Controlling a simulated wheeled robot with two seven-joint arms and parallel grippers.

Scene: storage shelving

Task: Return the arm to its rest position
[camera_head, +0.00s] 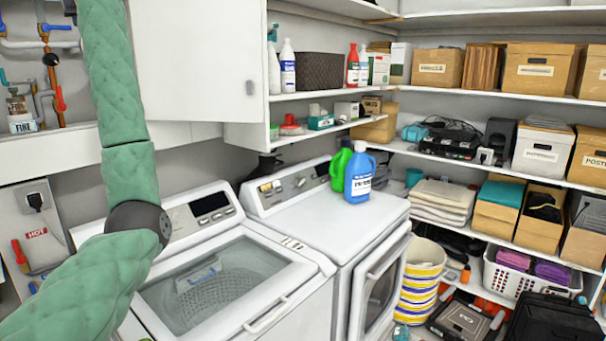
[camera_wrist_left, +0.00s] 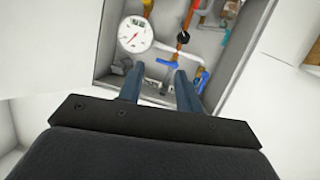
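My left arm (camera_head: 125,180), in a green padded cover, rises from the lower left of the head view, bends at a dark joint and leaves through the top edge. Its gripper is outside that view. In the left wrist view my left gripper (camera_wrist_left: 158,82) has two dark blue-grey fingers that stand apart with nothing visible between them. The fingers point at a recessed wall box (camera_wrist_left: 100,72) with a round white gauge (camera_wrist_left: 135,33), pipes and a blue valve handle (camera_wrist_left: 160,70). Whether the fingertips touch anything is unclear. My right arm and gripper are not in view.
A white cabinet (camera_head: 195,60) hangs just right of the raised arm. Loaded shelves fill the right side.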

